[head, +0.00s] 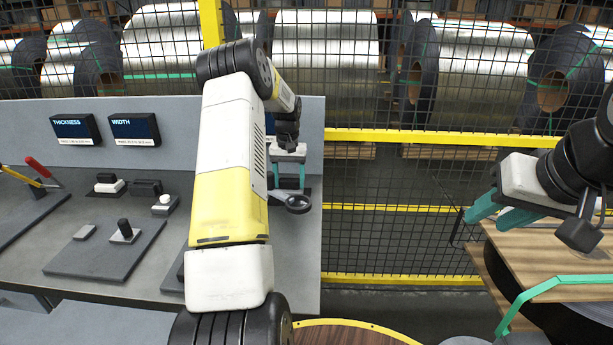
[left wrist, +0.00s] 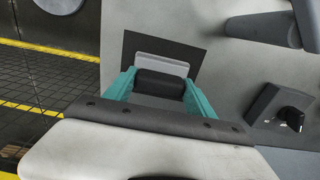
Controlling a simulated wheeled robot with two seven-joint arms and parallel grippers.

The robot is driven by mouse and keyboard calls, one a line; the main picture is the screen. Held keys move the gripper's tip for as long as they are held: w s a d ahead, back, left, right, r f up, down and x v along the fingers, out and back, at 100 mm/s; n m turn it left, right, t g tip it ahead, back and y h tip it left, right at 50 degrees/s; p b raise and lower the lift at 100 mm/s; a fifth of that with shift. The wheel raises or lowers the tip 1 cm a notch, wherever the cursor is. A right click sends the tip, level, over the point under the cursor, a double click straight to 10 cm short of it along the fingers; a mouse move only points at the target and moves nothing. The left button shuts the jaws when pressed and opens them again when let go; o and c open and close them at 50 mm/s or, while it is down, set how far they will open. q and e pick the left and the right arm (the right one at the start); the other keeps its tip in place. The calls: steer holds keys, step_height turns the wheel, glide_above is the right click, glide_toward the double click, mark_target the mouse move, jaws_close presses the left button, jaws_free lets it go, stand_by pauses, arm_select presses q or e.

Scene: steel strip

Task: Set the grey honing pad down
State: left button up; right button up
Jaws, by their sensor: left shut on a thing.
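My left gripper (head: 289,185) is at the right end of the grey bench, its fingers pointing down. In the left wrist view, its teal fingers (left wrist: 160,88) are shut on a block with a dark rounded top and a light grey plate, which I take to be the grey honing pad (left wrist: 162,65). It is over a dark rectangular patch (left wrist: 194,46) on the bench; I cannot tell whether it touches it. In the head view the pad is mostly hidden by the gripper. My right gripper (head: 484,222) is open and empty, at the right above a wood-topped stack.
The bench (head: 55,285) holds dark mats, small blocks (head: 84,232), a black-knobbed piece (head: 124,231) and red and yellow handled tools (head: 40,172). Thickness and width displays (head: 134,129) stand behind. A yellow-railed mesh fence (head: 400,137) bounds the back. A green-strapped coil stack (head: 560,262) stands right.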

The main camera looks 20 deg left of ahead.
mark_target(290, 179)
arm_select(q)
steer(key=shift+f, duration=0.25)
steer(key=o, duration=1.4)
steer(key=shift+r, duration=0.15)
step_height(290, 179, up, 12)
steer(key=s+d+r+m+t, duration=0.1)
steer(key=s+d+r+t, duration=0.1)
steer(key=s+d+r, duration=0.55)
steer(key=s+d+r+m+t, duration=0.1)
steer(key=s+d+r, duration=0.4)
steer(key=s, duration=0.4)
steer(key=s+d+t, duration=0.1)
steer(key=s+d, duration=0.1)
steer(key=s, duration=0.4)
steer(key=s+d+f+m+t+h, duration=0.1)
steer(key=s, duration=0.5)
steer(key=s+d+t+h, duration=0.1)
steer(key=s+d, duration=0.1)
steer(key=s, duration=0.4)
steer(key=shift+s+d+f+m, duration=0.1)
steer(key=shift+d+f+m, duration=0.2)
